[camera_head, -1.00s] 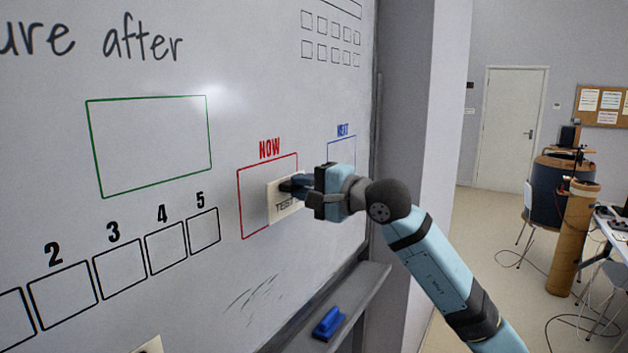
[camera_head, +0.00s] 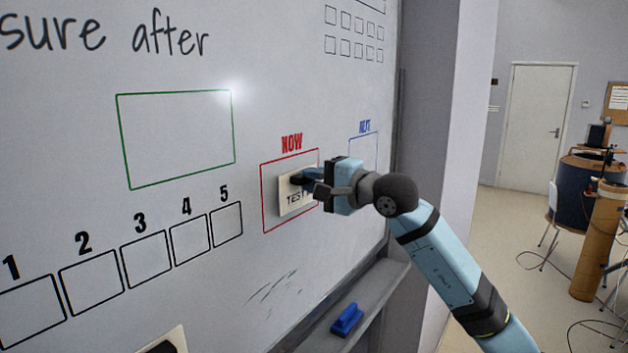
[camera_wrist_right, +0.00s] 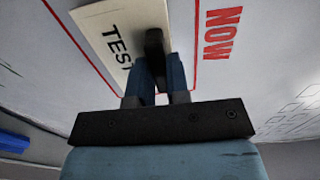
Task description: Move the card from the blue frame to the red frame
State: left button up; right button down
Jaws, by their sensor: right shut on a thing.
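The cream card (camera_head: 289,201), lettered "TEST", is within the outline of the red frame (camera_head: 263,200) marked "NOW" on the whiteboard. It also shows in the right wrist view (camera_wrist_right: 105,25), with the red line around it. I cannot tell whether the card touches the board. The blue frame (camera_head: 363,134), marked "NEXT", is to the right, partly behind my right gripper, and its visible part is empty. My left gripper is not in view.
A blue eraser (camera_head: 347,320) lies on the ledge (camera_head: 385,285) under the board. Another card (camera_head: 172,342) shows at the bottom edge. A green frame (camera_head: 176,139) and a row of numbered boxes (camera_head: 145,259) are bare.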

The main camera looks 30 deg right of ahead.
jog(key=shift+w+a, duration=0.2)
jog(key=shift+w, duration=0.3)
dwell(0.7)
jog(key=c, duration=0.6)
grip_release()
jog(key=shift+s+d+f+b, duration=0.15)
jog(key=shift+s+b, duration=0.2)
jog(key=shift+b, duration=0.05)
jog(key=b+v, duration=0.3)
jog(key=v, duration=0.1)
jog(key=shift+s+d, duration=0.1)
jog(key=shift+s, duration=0.25)
jog(key=shift+b+v, duration=0.6)
jog(key=shift+v, duration=0.2)
